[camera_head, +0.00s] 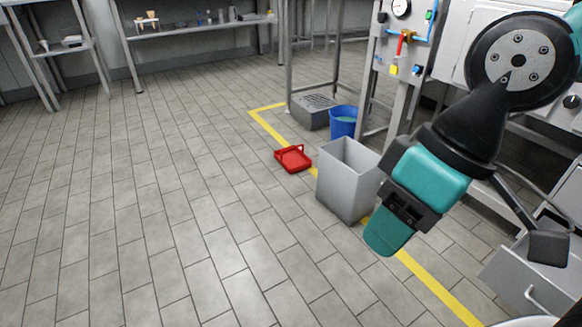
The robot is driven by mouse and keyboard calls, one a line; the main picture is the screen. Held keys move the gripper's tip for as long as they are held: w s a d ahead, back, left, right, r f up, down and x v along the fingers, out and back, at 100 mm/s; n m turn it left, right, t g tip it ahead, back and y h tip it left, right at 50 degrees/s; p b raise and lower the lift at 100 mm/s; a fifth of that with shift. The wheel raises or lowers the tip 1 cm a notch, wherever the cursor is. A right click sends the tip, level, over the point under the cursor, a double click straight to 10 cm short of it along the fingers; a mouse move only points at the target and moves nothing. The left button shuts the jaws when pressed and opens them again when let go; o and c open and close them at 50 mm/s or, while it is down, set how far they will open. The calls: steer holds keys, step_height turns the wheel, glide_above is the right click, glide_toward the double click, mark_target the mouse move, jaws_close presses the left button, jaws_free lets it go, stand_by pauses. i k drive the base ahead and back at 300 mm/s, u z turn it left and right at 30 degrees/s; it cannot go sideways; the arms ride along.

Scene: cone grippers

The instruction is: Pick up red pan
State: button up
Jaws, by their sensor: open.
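The red pan (293,159) lies on the tiled floor near the middle of the view, at the yellow floor line. It looks like a shallow square dustpan with a raised rim at its far side. My gripper (386,232) is at the right, teal and black, pointing down and to the left. It is open, and I see nothing held in it. It appears well nearer to the camera than the pan, and to the right of it. The grey bin stands between them in the picture.
A grey open bin (346,184) stands just right of the pan. A blue bucket (343,122) and a grey grated box (313,111) are behind it. A drawer (532,284) stands open at the lower right. The tiled floor (150,210) to the left is clear.

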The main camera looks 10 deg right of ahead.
mark_target(293, 160)
steer(key=u, duration=0.6)
steer(key=i, duration=0.95)
steer(key=u, duration=0.6)
steer(key=i, duration=1.2)
steer(key=z, duration=0.65)
steer(key=i, duration=0.8)
steer(key=z, duration=1.2)
steer(key=i, duration=0.45)
steer(key=z, duration=0.4)
